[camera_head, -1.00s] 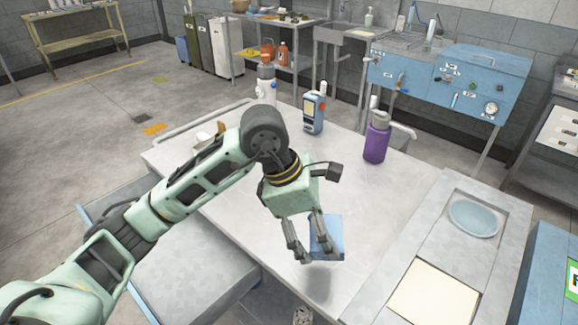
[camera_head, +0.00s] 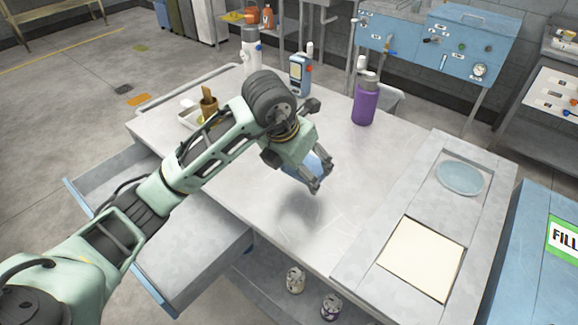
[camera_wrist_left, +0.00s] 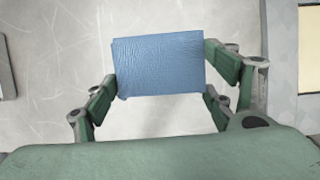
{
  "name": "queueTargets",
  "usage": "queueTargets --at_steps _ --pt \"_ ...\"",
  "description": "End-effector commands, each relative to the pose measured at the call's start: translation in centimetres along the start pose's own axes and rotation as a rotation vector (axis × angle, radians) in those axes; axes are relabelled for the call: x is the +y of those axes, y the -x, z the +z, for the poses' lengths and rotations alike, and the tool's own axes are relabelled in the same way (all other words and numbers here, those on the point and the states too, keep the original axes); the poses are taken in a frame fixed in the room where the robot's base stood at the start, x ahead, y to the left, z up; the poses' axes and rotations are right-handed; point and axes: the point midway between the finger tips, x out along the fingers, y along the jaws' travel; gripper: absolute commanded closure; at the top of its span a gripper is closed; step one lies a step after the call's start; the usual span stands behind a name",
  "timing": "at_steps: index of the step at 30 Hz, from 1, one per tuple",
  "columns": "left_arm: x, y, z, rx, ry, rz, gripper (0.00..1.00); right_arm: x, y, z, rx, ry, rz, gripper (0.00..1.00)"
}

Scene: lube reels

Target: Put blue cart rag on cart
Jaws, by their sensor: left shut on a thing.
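The blue rag (camera_wrist_left: 158,65) is a folded, textured blue cloth between the fingers of my left gripper (camera_wrist_left: 160,90) in the left wrist view. In the head view the left gripper (camera_head: 318,186) is shut on the rag (camera_head: 303,167), which is partly hidden behind the fingers. It holds the rag above the grey top of the cart (camera_head: 270,235), and a shadow lies on the top below. My right gripper is not in view.
A purple bottle (camera_head: 365,102), a handheld meter (camera_head: 300,76) and a white bottle (camera_head: 251,50) stand along the back of the top. A small tray (camera_head: 190,117) holds items at the left. A cream pad (camera_head: 420,259) and a blue dish (camera_head: 460,178) sit at right. Mid-top is clear.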

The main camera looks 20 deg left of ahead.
Motion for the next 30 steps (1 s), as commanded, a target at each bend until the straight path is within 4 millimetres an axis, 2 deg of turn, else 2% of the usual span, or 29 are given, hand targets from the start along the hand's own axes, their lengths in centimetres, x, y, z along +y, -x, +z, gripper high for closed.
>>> queueTargets --at_steps 3,9,18,29,30 --pt "2.2 -1.4 0.1 0.004 0.004 -0.001 0.48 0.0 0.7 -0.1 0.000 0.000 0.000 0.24" --pt "3.7 -2.7 0.2 0.000 -0.001 -0.001 0.48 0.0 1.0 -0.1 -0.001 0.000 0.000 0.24" --pt "3.7 -6.1 -1.2 0.000 -0.001 -0.003 0.48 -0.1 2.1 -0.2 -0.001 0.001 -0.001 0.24" --pt "3.8 -6.7 -1.4 -0.001 -0.003 -0.001 0.48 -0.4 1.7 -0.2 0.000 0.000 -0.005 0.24" --pt "3.8 -6.6 -1.4 -0.001 -0.003 -0.001 0.20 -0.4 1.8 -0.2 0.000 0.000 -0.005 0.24"
